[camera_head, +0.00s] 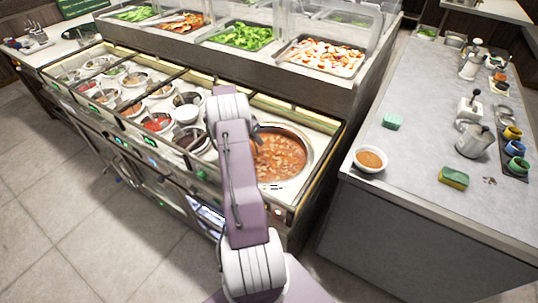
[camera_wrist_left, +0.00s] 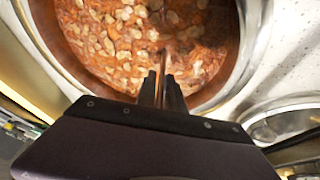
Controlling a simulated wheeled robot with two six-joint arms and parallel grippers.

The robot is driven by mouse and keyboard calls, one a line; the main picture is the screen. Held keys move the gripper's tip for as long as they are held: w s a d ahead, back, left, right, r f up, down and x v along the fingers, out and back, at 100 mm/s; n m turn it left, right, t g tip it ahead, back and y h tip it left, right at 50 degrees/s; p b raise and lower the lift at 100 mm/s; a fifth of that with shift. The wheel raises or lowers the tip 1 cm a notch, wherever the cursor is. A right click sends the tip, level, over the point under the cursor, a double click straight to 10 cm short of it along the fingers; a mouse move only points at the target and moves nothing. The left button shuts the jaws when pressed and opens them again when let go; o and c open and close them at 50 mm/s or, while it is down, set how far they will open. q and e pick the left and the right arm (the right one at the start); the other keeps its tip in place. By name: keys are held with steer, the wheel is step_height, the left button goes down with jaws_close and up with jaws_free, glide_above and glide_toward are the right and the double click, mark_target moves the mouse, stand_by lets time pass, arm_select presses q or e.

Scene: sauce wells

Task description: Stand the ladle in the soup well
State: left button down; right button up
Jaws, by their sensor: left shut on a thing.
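The soup well (camera_head: 311,149) is the large round well at the right end of the counter, filled with orange-brown chunky soup. It also fills the top of the left wrist view (camera_wrist_left: 246,50). My left gripper (camera_head: 257,134) is over the well's left part and partly hidden by my arm. In the left wrist view its fingers (camera_wrist_left: 162,92) are shut on the ladle's thin brown handle (camera_wrist_left: 163,66), which points into the soup area. The ladle's bowl is not visible, and I cannot tell how deep it is. My right gripper is not in view.
Several small sauce wells (camera_head: 158,122) lie to the left in the same counter. Raised food trays (camera_head: 322,57) stand behind. The grey side counter (camera_head: 420,120) at the right holds a bowl (camera_head: 370,159), a sponge (camera_head: 453,177) and metal pots (camera_head: 474,142).

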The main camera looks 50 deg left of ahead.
arm_select(q)
steer(key=shift+f, duration=0.2)
stand_by(0.5)
steer(key=c, duration=1.4)
jaws_free()
steer(key=shift+o, duration=0.2)
steer(key=o, duration=0.6)
steer(key=shift+o, duration=0.2)
steer(key=shift+r, duration=0.1)
step_height(320, 180, up, 9)
steer(key=p, duration=0.5)
steer(key=shift+p, duration=0.35)
